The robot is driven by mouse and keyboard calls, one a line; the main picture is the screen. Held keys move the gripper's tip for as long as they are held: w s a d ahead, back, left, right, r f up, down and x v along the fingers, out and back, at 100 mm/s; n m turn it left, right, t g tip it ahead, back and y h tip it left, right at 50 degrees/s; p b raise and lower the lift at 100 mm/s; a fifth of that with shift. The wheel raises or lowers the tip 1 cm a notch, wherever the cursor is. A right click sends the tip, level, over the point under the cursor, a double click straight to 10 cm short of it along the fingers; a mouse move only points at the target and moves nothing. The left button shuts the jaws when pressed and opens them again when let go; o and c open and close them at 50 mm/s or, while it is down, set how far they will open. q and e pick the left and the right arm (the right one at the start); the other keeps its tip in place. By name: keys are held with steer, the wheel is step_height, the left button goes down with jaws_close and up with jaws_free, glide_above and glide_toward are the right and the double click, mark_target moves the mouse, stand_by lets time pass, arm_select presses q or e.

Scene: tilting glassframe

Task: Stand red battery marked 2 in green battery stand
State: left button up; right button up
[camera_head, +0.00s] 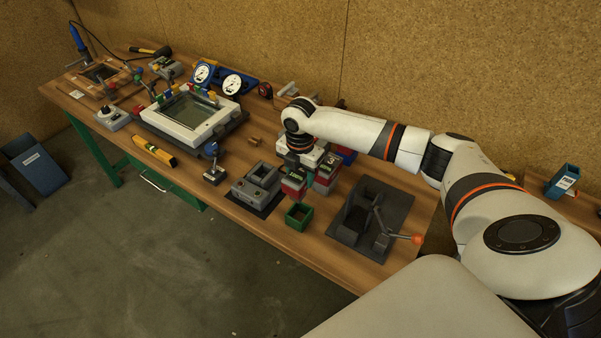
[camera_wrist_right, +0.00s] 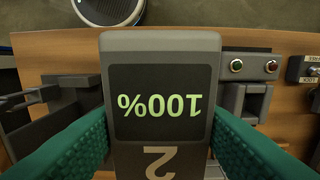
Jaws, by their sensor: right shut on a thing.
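My right gripper (camera_head: 296,168) is shut on a battery (camera_head: 293,189), which looks red with a grey top in the head view. In the wrist view the battery (camera_wrist_right: 162,105) shows a grey face, a dark screen reading 100% upside down and a marked 2. Teal finger pads press on both its sides. The green battery stand (camera_head: 298,217) is a small open box near the table's front edge. The battery is just behind and above it in the head view, apparently outside it. The stand does not show in the wrist view. My left gripper is not in view.
Other red batteries (camera_head: 324,181) stand close behind and right of the held one. A grey device (camera_head: 256,184) on a black mat is left of the stand; a dark grey tray (camera_head: 385,207) with an orange-knobbed lever is right. Bare wood lies in front.

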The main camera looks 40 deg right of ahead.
steer(key=shift+s+d+r, duration=0.1)
steer(key=shift+s+r, duration=0.05)
steer(key=shift+f, duration=0.7)
step_height(320, 180, down, 3)
steer(key=shift+r+b, duration=0.2)
steer(key=shift+b, duration=0.7)
steer(key=shift+f+b, duration=0.45)
steer(key=shift+f, duration=0.5)
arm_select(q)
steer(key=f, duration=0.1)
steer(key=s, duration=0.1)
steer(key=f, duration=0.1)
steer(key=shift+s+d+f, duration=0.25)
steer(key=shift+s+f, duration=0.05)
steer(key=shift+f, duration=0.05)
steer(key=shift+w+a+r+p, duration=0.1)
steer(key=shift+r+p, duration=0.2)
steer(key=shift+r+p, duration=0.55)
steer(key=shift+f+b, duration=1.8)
arm_select(e)
steer(key=shift+f, duration=2.75)
steer(key=o, duration=1.2)
